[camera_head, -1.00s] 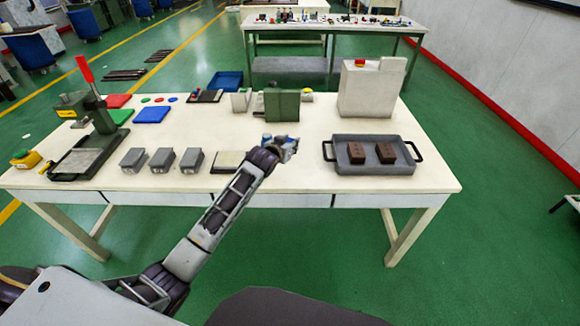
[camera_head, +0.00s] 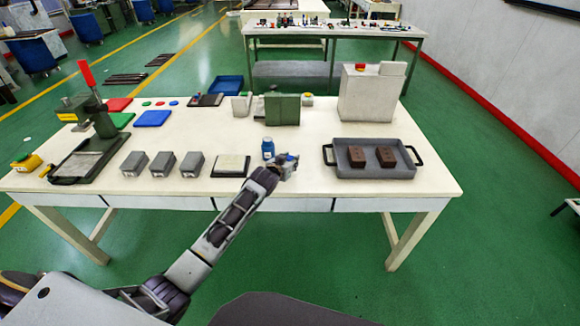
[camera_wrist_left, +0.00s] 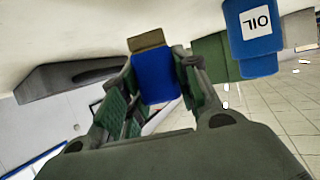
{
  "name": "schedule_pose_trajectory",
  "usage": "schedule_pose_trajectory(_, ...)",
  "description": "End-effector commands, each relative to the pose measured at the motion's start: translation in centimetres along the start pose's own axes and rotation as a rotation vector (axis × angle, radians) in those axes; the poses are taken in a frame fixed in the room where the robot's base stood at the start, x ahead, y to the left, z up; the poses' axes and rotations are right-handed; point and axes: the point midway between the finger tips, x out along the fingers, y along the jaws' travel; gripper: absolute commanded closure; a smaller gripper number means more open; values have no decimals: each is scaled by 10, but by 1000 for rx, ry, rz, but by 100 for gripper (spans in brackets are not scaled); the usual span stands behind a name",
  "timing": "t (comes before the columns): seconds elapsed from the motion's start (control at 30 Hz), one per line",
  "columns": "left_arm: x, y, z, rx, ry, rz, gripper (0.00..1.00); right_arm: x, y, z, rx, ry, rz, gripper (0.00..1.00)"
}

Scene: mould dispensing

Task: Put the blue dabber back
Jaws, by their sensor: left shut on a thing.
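My left gripper (camera_head: 287,167) is over the front part of the table, between the oil bottle and the grey tray. In the left wrist view my left gripper (camera_wrist_left: 155,95) is shut on the blue dabber (camera_wrist_left: 155,77), a blue block with a tan end. In the head view only a bit of blue shows at the fingers. The blue oil bottle (camera_head: 268,148) stands upright just behind and left of the gripper. Its OIL label shows in the left wrist view (camera_wrist_left: 256,35). The right gripper is not in view.
The dark grey tray (camera_head: 345,170) with two brown blocks lies to the right. A pale pad in a dark frame (camera_head: 231,165) and several grey boxes (camera_head: 162,163) lie to the left. A green block (camera_head: 281,109) stands behind. Bare tabletop (camera_head: 300,193) lies in front.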

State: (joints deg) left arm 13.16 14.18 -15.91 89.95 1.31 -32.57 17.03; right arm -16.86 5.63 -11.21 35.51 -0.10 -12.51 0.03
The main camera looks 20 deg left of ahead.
Motion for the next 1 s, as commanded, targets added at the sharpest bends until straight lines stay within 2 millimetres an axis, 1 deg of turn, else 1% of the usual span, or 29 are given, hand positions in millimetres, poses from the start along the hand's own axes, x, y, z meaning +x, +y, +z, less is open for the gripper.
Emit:
schedule_pose_trajectory(0.1,6,0,13,0,-2,0,92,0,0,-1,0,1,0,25)
schedule_pose_trajectory(0.23,9,0,22,1,0,0,92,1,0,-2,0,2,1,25)
schedule_pose_trajectory(0.73,11,0,27,0,0,0,92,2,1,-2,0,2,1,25)
schedule_pose_trajectory(0.77,11,0,27,0,0,0,66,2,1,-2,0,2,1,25)
schedule_pose_trajectory(0.9,11,0,27,0,0,0,48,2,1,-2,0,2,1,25)
schedule_pose_trajectory(1.0,11,0,27,0,0,0,47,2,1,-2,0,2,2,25)
